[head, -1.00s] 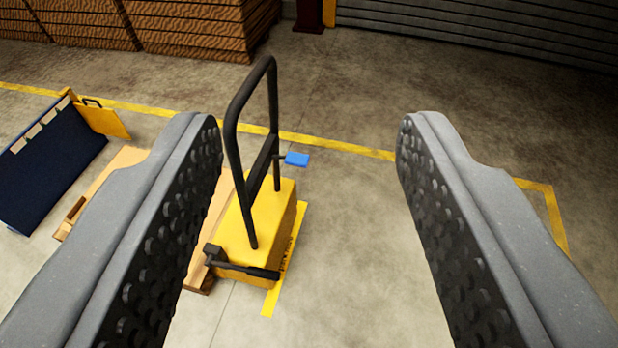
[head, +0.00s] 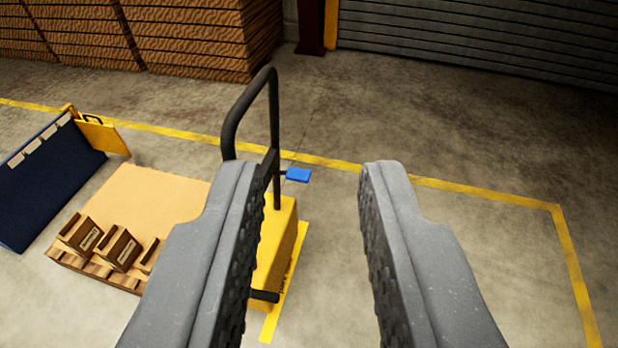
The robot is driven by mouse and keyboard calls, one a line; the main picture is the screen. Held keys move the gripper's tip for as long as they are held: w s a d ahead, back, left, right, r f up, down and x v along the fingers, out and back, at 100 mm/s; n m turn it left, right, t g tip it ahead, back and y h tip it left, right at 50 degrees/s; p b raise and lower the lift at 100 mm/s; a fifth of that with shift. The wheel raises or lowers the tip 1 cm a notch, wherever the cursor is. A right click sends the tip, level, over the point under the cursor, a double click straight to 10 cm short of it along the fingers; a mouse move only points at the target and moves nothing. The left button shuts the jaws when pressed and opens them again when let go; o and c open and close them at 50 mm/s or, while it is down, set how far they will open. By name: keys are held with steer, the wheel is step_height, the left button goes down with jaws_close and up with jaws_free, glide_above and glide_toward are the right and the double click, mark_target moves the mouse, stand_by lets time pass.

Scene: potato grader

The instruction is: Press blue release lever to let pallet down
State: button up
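The blue release lever (head: 298,174) is a small blue pad on a short dark stem. It sticks out to the right of the black handle frame (head: 274,110) of a yellow pallet truck (head: 283,235). The pallet (head: 150,200), with a tan top and small brown boxes at its near edge, lies left of the truck. My gripper (head: 318,168) is partly open and empty, with a clear gap between its fingers. The lever appears in that gap, beyond the fingertips, with no visible contact. The left finger hides part of the truck and pallet.
A dark blue panel (head: 45,185) and a yellow A-frame sign (head: 100,135) stand at the left. Stacked brown crates (head: 190,35) are at the back left, and a grey shutter (head: 480,40) is at the back right. The floor right of the truck is clear inside yellow lines.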

steer(key=shift+r, duration=0.25)
jaws_close()
step_height(320, 180, up, 15)
steer(key=p, duration=1.5)
steer(key=shift+r+p, duration=0.2)
steer(key=shift+p, duration=0.2)
